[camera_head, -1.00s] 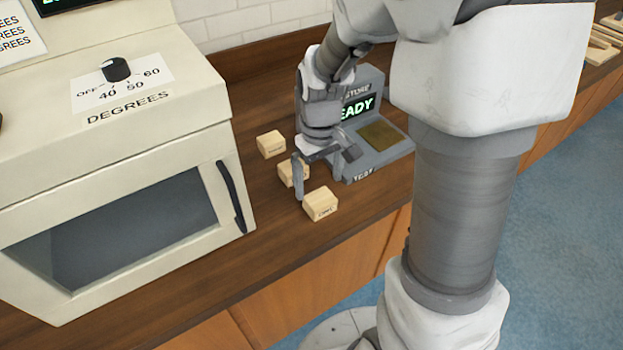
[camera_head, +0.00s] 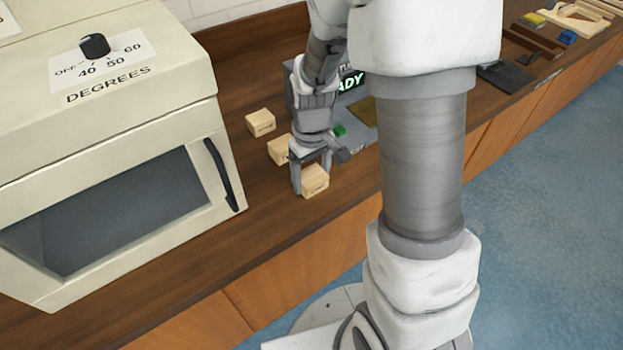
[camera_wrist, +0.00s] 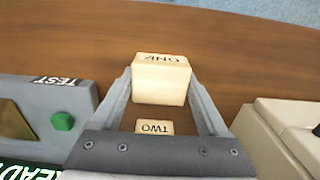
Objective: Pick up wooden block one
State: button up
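Wooden block one (camera_head: 316,181) is a pale block with a dark label on the counter, the frontmost of three in a row. In the wrist view the block (camera_wrist: 161,82) sits between the fingertips, its label reading ONE upside down. My gripper (camera_head: 312,172) points down over it, with one finger on each side. The fingers (camera_wrist: 160,75) are spread and close to the block's sides; I cannot tell whether they touch. Block two (camera_head: 280,149) is just behind, and its label also shows in the wrist view (camera_wrist: 154,128), nearer the palm.
A third block (camera_head: 261,122) stands farther back. A cream oven (camera_head: 110,160) with a dark handle is on the left. A grey device with a green screen (camera_head: 352,82) stands behind and right of my gripper. The counter's front edge is close to block one.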

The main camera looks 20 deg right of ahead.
jog(key=c, duration=0.8)
jog(key=shift+c, duration=0.2)
jog(key=shift+r, duration=0.15)
